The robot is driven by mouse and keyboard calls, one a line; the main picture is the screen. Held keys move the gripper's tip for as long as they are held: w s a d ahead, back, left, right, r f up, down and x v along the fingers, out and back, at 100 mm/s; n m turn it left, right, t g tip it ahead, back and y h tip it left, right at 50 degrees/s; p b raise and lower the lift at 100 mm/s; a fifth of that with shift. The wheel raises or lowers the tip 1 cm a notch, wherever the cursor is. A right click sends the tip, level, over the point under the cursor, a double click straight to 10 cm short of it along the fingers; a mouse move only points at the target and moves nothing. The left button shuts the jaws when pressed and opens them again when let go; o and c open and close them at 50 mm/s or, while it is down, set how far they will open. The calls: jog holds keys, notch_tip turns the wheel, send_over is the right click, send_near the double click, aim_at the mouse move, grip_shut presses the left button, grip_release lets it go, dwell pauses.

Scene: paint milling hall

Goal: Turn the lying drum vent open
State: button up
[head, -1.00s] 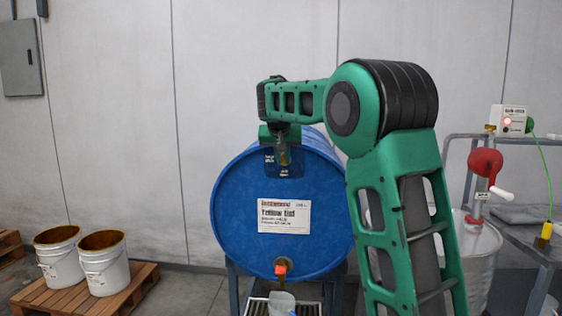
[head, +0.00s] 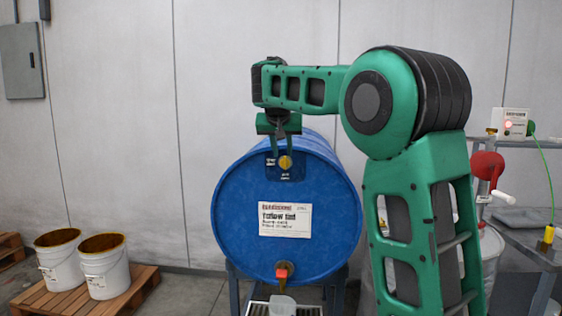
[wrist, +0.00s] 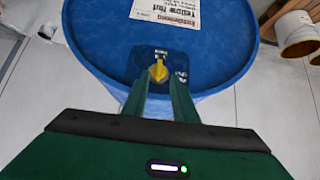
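The blue drum (head: 240,200) lies on its side on a stand, its round end facing me. A yellow vent knob (head: 285,162) sits on a dark label plate near the top of that end. My gripper (head: 282,151) points down just above the knob. In the wrist view the yellow knob (wrist: 158,71) stands roughly in line with the gap between the two fingertips of my gripper (wrist: 159,88). The fingers are apart with nothing between them. The plate's small words are too blurred to read.
A red tap (head: 283,272) at the drum's bottom sits over a clear jug (head: 283,304) on a grate. Two white buckets (head: 105,275) stand on a pallet at left.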

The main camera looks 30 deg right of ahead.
jog(key=shift+v, duration=2)
